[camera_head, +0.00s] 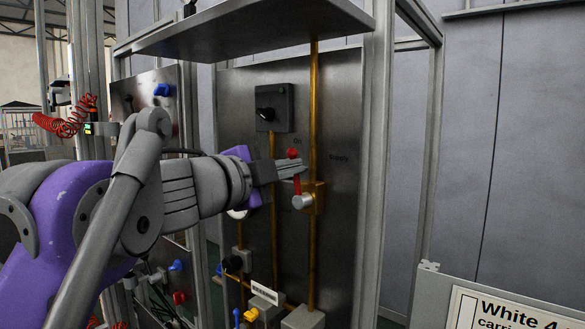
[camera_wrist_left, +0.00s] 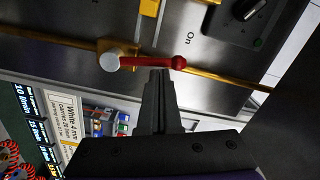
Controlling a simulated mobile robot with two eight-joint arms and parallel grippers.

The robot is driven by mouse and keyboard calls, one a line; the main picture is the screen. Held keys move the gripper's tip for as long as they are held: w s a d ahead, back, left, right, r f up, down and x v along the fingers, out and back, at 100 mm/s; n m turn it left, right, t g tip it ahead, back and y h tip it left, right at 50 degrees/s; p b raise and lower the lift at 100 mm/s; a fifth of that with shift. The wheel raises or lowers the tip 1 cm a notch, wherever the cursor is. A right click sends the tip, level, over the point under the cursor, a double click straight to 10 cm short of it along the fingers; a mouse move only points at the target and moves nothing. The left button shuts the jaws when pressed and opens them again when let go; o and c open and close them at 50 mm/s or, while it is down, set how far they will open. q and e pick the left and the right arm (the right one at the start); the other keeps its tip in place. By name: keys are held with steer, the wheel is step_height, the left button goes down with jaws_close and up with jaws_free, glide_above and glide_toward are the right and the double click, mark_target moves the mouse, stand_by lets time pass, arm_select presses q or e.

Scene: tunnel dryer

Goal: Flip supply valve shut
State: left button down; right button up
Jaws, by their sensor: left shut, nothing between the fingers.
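The supply valve has a red lever (camera_head: 296,172) with a round red knob and a grey round hub. Its brass body (camera_head: 317,192) sits on a vertical brass pipe (camera_head: 313,110). The lever points up, roughly along the pipe. My left gripper (camera_head: 287,170) is shut and empty, its fingertips at the lever in the head view. In the left wrist view the red lever (camera_wrist_left: 155,62) lies just beyond the tips of my left gripper (camera_wrist_left: 160,74); I cannot tell whether they touch. My right gripper is not in view.
A black rotary switch (camera_head: 273,107) is above and left of the valve. A metal shelf (camera_head: 250,25) overhangs the panel. Below are a yellow valve handle (camera_head: 251,314) and grey boxes (camera_head: 303,318). A frame post (camera_head: 377,150) stands at right. A "White 4" sign (camera_head: 505,312) is lower right.

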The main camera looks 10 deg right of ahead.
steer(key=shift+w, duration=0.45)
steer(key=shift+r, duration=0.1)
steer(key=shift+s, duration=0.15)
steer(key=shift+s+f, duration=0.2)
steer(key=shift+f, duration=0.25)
arm_select(q)
steer(key=w+a+f+n, duration=0.3)
steer(key=w+f+n, duration=0.1)
steer(key=n, duration=0.8)
steer(key=shift+w+a+f+n+g+b, duration=0.2)
steer(key=shift+w+a+n+g+b, duration=0.15)
steer(key=shift+w, duration=0.25)
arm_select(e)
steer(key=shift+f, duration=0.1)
arm_select(q)
steer(key=shift+a+f, duration=0.1)
steer(key=shift+f, duration=0.05)
